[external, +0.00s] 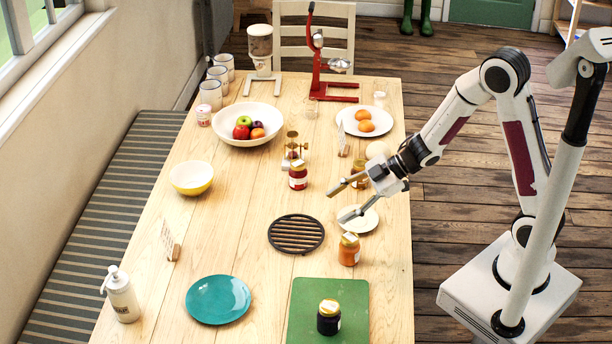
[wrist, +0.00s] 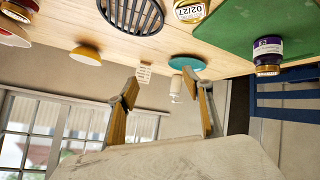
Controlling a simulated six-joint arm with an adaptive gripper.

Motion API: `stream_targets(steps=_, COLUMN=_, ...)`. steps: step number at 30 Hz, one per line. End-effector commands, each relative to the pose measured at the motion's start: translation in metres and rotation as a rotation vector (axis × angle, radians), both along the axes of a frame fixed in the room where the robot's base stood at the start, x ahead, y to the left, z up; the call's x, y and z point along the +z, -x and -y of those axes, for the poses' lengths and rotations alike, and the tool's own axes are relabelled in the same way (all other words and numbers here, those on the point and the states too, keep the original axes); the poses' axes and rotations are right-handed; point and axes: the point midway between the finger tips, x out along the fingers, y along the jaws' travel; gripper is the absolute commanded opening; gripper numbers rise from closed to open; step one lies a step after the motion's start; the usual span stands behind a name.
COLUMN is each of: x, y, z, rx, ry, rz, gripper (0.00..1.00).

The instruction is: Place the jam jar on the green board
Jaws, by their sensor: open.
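The green board (external: 304,297) lies at the near end of the table; part of it shows in the wrist view (wrist: 275,25). A dark jar with a gold lid (external: 328,318) stands upright on it, also in the wrist view (wrist: 267,52). An orange jam jar (external: 349,250) stands just beyond the board. A red jam jar (external: 298,177) stands farther back, near a brass stand. Another jar (external: 360,172) is partly hidden behind my gripper. My gripper (external: 335,205) is open and empty, above the table at its right side, its fingers pointing left. It also shows in the wrist view (wrist: 162,90).
A black trivet (external: 296,234) lies left of my gripper, and a small white plate (external: 366,221) beneath it. A teal plate (external: 218,299) lies left of the board. A yellow bowl (external: 191,178) and small card (external: 170,242) stand at left. The table's left-middle is mostly clear.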

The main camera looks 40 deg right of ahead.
Motion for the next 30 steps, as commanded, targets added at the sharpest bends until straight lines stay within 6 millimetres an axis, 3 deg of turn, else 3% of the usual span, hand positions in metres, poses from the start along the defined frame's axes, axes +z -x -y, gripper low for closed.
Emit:
stream_targets(steps=6, x=0.039, y=-0.028, z=0.055, rx=-0.221, ry=0.081, rz=0.054, gripper=0.51)
stream_targets(steps=14, x=0.083, y=-0.034, z=0.124, rx=-0.486, ry=0.144, rz=0.068, gripper=0.51)
stream_targets(steps=23, x=0.123, y=-0.006, z=0.195, rx=-0.773, ry=0.169, rz=0.02, gripper=0.51)
stream_targets(steps=30, x=0.144, y=0.038, z=0.237, rx=-0.972, ry=0.154, rz=-0.064, gripper=0.51)
